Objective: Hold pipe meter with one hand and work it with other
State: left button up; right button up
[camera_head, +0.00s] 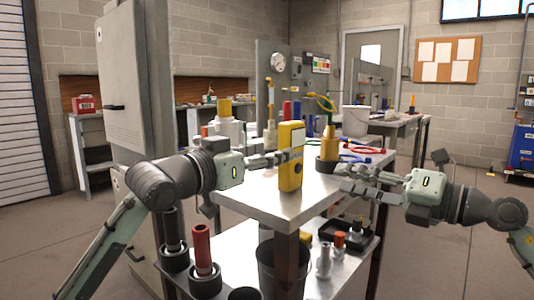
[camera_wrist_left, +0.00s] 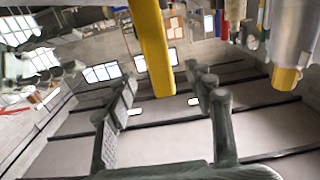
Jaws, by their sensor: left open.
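The yellow pipe meter (camera_head: 291,178) stands upright on the metal table top (camera_head: 262,207), near its front left corner. My left gripper (camera_head: 284,157) is open beside the meter's upper part, coming in from the left. In the left wrist view the meter (camera_wrist_left: 153,48) shows as a yellow bar ahead of the gap between the two spread fingers (camera_wrist_left: 166,85); I cannot tell if they touch it. My right gripper (camera_head: 344,178) is open and empty, at the table's right edge, apart from the meter.
Behind the meter stand a dark pot with a yellow fitting (camera_head: 328,150), red and blue pliers (camera_head: 362,149) and a white bucket (camera_head: 355,120). A lower shelf holds a black tray (camera_head: 346,236) and several fittings. A grey cabinet (camera_head: 137,85) stands close on the left.

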aim_at(291, 146)
pick_arm(q)
jog(key=x, duration=0.7)
jog(key=shift+w+d, duration=0.2)
jog(key=shift+d, duration=0.05)
grip_shut()
pick_arm(e)
grip_shut()
dwell(1.1)
jog(key=shift+a, duration=0.1)
